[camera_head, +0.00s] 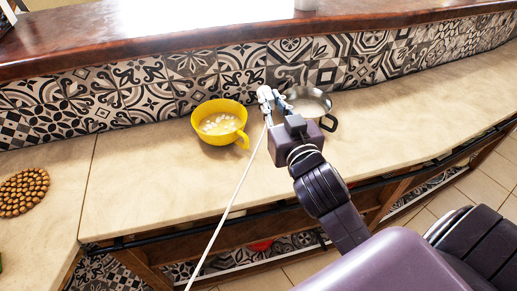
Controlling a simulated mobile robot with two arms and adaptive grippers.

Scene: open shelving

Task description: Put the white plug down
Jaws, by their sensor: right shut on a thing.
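The white plug (265,93) is small and pale, and my right gripper (274,98) is shut on it above the counter. A thin white cord (235,190) runs from the plug down to the lower left, across the counter's front edge and out of the picture. The gripper is between a yellow cup (207,108) on the left and a grey metal pan (318,102) on the right. My own gripper partly hides the pan. I cannot tell the exact height of the plug above the counter. My left gripper is not in view.
The beige counter (130,190) has free room to the left, in front of the cup, and far right. A patterned tile wall and a dark wooden ledge (150,32) stand behind. A brown beaded mat (23,190) lies at far left. A dark rail runs below the front edge.

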